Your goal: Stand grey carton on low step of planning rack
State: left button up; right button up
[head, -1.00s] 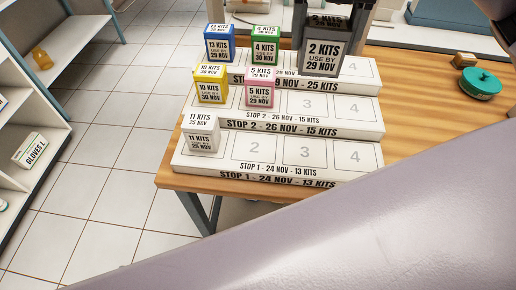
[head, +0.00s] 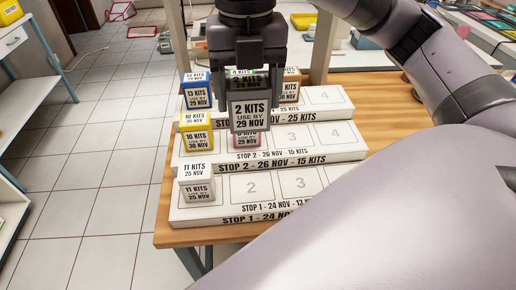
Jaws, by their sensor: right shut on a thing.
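The grey carton (head: 250,112), labelled "2 KITS USE BY 29 NOV", is upright in my right gripper (head: 250,88), which is shut on it. It appears in front of the middle of the planning rack (head: 290,160), hiding most of the pink carton (head: 246,140) and green carton (head: 240,71). Its height above the steps is hard to tell. The low step (head: 300,190) has a white carton (head: 198,183) at its left end; the places marked 2, 3 and 4 are bare. My left gripper is not in view.
A yellow carton (head: 196,133) stands at the left of the middle step. A blue carton (head: 196,90) and a brown carton (head: 292,88) stand on the top step. Bare wooden tabletop (head: 400,112) lies right of the rack. My arm covers the lower right.

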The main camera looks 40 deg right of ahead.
aim_at(250, 123)
jog(key=shift+f+b, duration=0.85)
jog(key=shift+f, duration=8.15)
jog(key=shift+f, duration=0.2)
jog(key=o, duration=1.1)
jog(key=shift+c, duration=0.2)
jog(key=shift+r, duration=0.2)
notch_tip(250, 123, up, 12)
jog(key=shift+r+p, duration=0.1)
jog(key=shift+p, duration=0.2)
